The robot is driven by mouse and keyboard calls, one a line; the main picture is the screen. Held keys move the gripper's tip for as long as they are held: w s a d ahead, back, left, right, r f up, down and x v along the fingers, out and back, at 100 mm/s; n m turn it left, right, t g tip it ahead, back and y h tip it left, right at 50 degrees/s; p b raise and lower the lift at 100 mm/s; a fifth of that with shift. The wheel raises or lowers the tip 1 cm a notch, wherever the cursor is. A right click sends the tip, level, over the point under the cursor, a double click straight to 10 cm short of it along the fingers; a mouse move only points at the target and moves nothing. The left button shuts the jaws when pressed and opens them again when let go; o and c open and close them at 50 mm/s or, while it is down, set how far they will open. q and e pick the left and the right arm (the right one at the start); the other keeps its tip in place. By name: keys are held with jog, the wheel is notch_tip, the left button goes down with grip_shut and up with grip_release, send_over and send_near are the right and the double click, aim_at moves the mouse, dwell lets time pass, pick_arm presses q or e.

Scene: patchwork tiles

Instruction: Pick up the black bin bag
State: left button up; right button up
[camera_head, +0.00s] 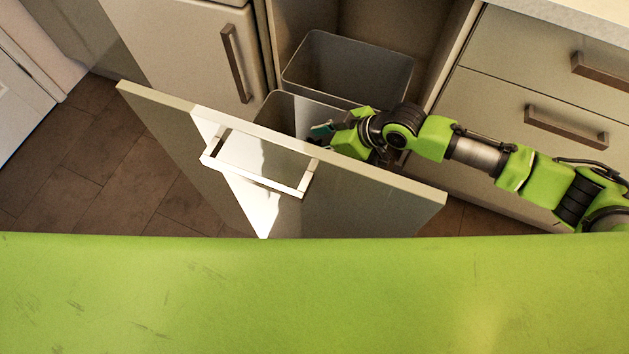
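I see no black bin bag in the head view. Two grey bins stand in the pulled-out cabinet: a back bin (345,70) and a front bin (290,112). The back bin looks empty as far as I can see inside. The front bin is partly hidden by the drawer front and my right gripper. My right gripper (322,137) is at the front bin's right side, just behind the drawer front. Its fingers are small and partly hidden, so I cannot tell whether they hold anything. My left gripper is out of view.
The pulled-out drawer front (355,195) with its bar handle (255,175) stands between me and the bins. Closed drawers (545,105) are on the right, and a cabinet door (190,50) is on the left. The brown tiled floor (90,160) at left is clear.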

grip_shut()
jog(key=shift+w+a+r, duration=0.1)
jog(key=shift+w+r, duration=0.05)
jog(key=shift+r, duration=0.1)
